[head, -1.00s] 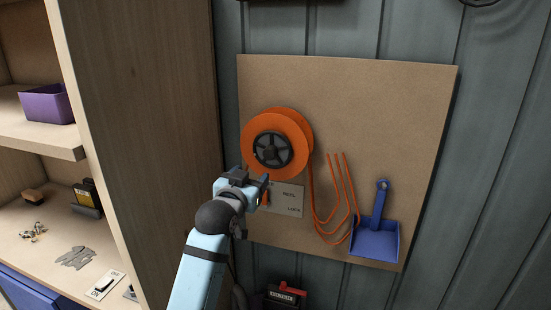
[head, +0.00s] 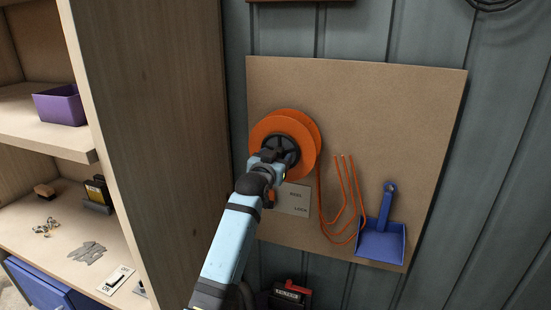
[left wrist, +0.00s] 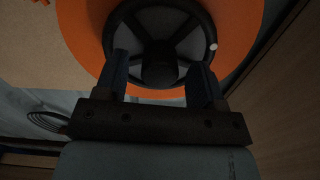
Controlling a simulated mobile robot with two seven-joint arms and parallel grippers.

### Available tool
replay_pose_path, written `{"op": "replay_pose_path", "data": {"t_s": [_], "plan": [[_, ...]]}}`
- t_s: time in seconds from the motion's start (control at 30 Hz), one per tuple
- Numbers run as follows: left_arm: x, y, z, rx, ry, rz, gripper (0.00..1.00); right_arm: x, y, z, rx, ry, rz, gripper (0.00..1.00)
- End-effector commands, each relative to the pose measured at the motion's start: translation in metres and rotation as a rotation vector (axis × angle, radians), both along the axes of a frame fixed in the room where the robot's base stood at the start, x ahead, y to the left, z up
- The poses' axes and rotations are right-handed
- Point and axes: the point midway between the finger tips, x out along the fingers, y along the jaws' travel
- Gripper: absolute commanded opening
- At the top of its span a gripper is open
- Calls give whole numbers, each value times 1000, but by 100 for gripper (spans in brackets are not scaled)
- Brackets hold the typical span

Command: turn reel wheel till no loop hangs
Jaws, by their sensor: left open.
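The orange reel (head: 305,132) is mounted on a brown board, with a black spoked wheel (head: 284,148) at its hub. The wheel also shows in the left wrist view (left wrist: 160,45), a small white dot on its rim. Orange cord (head: 323,200) hangs from the reel in loops down to the blue dustpan. My left gripper (head: 272,155) is open at the wheel's lower left edge; in the left wrist view its two fingers (left wrist: 160,80) stand over the wheel's near rim. I cannot tell if they touch it. My right gripper is not in view.
A label plate (head: 293,199) sits below the reel, partly behind my arm. The blue dustpan (head: 381,243) hangs at the board's lower right. A wooden shelf unit (head: 150,120) stands close on the left. A black and red box (head: 290,295) lies below.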

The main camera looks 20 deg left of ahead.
Motion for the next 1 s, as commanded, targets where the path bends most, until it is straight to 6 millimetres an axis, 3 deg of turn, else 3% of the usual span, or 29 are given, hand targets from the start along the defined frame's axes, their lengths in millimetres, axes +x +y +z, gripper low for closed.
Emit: {"op": "replay_pose_path", "data": {"t_s": [0.07,0.3,0.67,1.0], "plan": [[0,0,0,0,0,0,63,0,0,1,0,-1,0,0],[0,0,0,0,0,0,14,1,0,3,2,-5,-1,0],[0,1,1,50,-1,0,14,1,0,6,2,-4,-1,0],[0,1,2,293,-8,-1,14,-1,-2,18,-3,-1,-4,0]]}}
